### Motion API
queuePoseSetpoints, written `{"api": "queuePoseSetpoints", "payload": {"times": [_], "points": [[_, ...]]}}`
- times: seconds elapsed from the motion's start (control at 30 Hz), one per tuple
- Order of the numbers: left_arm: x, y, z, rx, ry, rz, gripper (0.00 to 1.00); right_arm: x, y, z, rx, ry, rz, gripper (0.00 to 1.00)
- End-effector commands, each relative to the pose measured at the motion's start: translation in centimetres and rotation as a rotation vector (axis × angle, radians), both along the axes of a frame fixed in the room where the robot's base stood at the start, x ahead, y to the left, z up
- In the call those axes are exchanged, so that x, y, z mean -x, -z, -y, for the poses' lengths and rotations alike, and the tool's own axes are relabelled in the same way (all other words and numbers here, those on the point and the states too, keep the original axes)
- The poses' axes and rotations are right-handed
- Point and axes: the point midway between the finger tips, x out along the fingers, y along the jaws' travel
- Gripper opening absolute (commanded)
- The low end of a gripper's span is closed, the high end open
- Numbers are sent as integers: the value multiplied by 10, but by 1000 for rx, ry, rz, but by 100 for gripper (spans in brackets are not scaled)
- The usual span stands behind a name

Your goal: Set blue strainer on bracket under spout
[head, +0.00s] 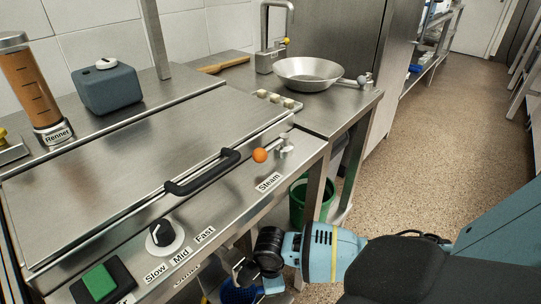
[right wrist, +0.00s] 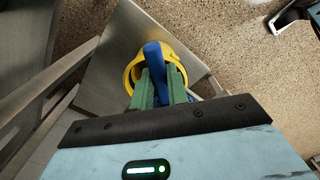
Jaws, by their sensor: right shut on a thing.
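The blue strainer (head: 238,294) shows partly at the bottom edge of the head view, below the steel counter. My right gripper (head: 254,283) is beside it, at the end of my arm coming in from the right. In the right wrist view, my right gripper (right wrist: 160,85) has its green fingers shut on the strainer's blue handle (right wrist: 153,57). The rest of the strainer is mostly hidden behind the fingers. I cannot make out the bracket. A tap with a bent spout (head: 277,24) stands at the back, above the counter. My left gripper is not in view.
A yellow ring-shaped rim (right wrist: 133,72) surrounds the handle in the right wrist view. A green bucket (head: 300,204) stands under the counter (head: 120,165). A steel bowl (head: 308,72) sits near the tap. An orange knob (head: 260,155) juts from the counter front. Open floor (head: 420,160) lies right.

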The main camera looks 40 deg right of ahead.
Motion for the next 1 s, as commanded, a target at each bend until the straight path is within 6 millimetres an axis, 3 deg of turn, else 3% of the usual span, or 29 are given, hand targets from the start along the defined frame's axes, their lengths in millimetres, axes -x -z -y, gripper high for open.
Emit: {"api": "queuePoseSetpoints", "payload": {"times": [0.27, 0.3, 0.5, 1.0], "points": [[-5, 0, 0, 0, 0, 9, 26, 0, 3, 0, 0, 0, 0, 0], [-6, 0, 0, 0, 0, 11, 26, 0, 3, 0, 0, 0, 0, 17], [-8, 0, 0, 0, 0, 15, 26, 0, 3, 0, 1, 0, -1, 41], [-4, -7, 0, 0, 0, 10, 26, 1, -3, 1, 0, 1, 0, 41]]}}
